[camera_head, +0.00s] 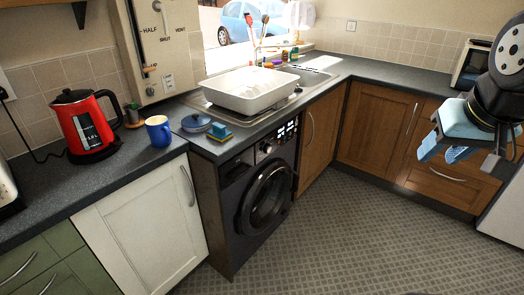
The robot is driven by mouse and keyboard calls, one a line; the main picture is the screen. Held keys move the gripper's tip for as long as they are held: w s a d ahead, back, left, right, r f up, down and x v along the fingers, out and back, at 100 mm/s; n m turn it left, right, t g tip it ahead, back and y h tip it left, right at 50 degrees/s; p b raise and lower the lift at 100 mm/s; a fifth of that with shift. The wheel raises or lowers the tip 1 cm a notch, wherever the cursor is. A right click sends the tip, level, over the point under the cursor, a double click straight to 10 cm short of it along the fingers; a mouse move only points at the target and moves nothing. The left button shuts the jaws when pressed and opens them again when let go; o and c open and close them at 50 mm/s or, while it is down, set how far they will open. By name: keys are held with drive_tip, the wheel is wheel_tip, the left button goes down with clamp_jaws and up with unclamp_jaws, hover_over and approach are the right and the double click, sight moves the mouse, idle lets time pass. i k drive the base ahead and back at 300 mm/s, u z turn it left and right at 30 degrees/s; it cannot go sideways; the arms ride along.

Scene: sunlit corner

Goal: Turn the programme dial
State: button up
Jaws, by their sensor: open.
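A dark front-loading washing machine (243,205) stands under the worktop at the centre, its round door (265,198) closed. Its programme dial (267,147) appears as a small round knob on the control panel, left of the lit display (286,131). The dial's pointer is too small to read. My gripper (458,157) is at the far right of the view, raised in front of the wooden cabinets.
A white basin (252,92) sits at the sink above the machine. A blue pan (196,122), a sponge (219,133), a blue mug (158,131) and a red kettle (84,125) stand on the worktop (120,175). The patterned floor (320,235) before the machine is clear.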

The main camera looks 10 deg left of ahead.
sight(267, 147)
drive_tip(key=u, duration=0.25)
drive_tip(key=i, duration=0.85)
drive_tip(key=u, duration=0.05)
